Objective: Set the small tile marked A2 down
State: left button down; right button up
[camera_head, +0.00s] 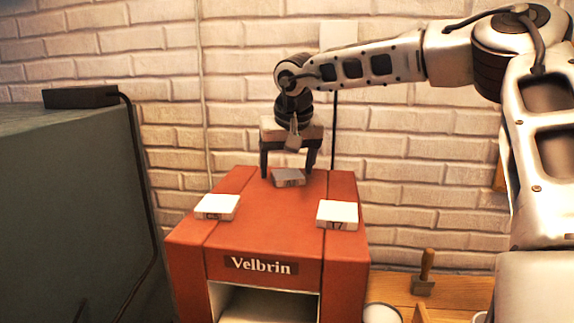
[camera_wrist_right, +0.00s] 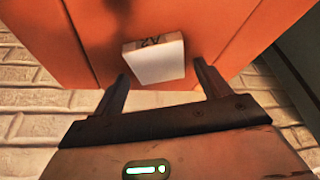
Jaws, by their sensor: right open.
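The small tile marked A2 (camera_wrist_right: 155,62) rests on the orange-red box top between and just beyond the fingertips in the right wrist view. In the head view this tile (camera_head: 288,178) looks grey, in shadow near the back of the box top. My right gripper (camera_head: 288,172) is above and around it, pointing down, its fingers apart on either side. In the right wrist view the open gripper (camera_wrist_right: 165,80) shows a gap between each finger and the tile. My left gripper is not in view.
The box labelled Velbrin (camera_head: 262,240) has an open front. Two other white tiles lie on its top, one at left (camera_head: 217,207) and one at right (camera_head: 338,215). A wooden-handled tool (camera_head: 425,272) stands on the wooden surface at right. A brick wall is close behind.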

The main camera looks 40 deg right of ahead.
jog(key=v, duration=1.2)
